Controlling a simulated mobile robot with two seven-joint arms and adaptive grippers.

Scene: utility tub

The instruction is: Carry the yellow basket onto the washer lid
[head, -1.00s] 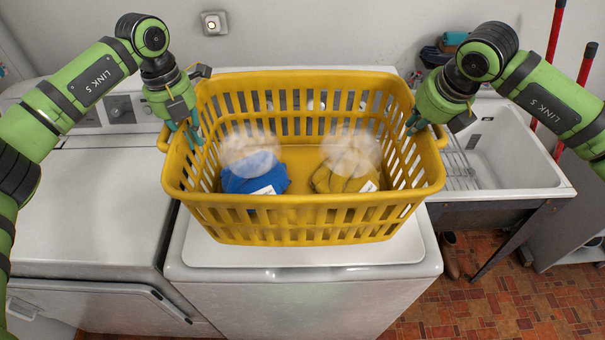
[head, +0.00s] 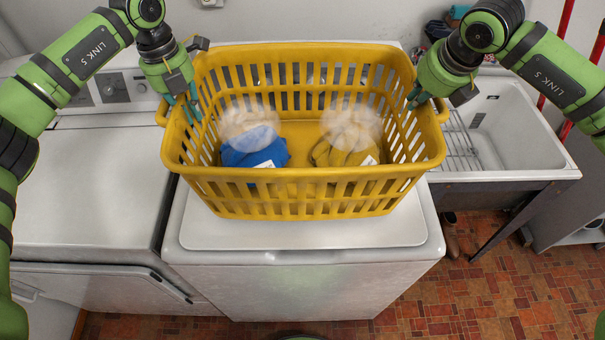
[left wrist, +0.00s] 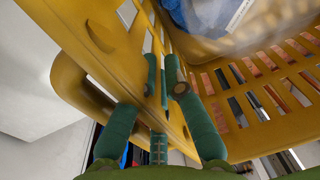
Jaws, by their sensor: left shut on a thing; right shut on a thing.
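The yellow basket (head: 300,190) is over the white washer lid (head: 300,233) in the head view; I cannot tell whether its base touches the lid. It holds a blue cloth bundle (head: 252,150) and a mustard one (head: 343,150), each under a hazy clear dome. My left gripper (head: 190,112) is shut on the basket's left side near its handle. In the left wrist view its fingers (left wrist: 160,85) close around the yellow basket wall (left wrist: 85,65). My right gripper (head: 416,100) is shut on the basket's right side by the handle. The basket hides the back of the lid.
A second white machine (head: 95,190) stands left of the washer. A white sink (head: 510,135) with a wire rack stands to the right. Red poles (head: 590,65) lean at the far right. Brown shoes (head: 449,235) lie on the tiled floor (head: 480,290) under the sink.

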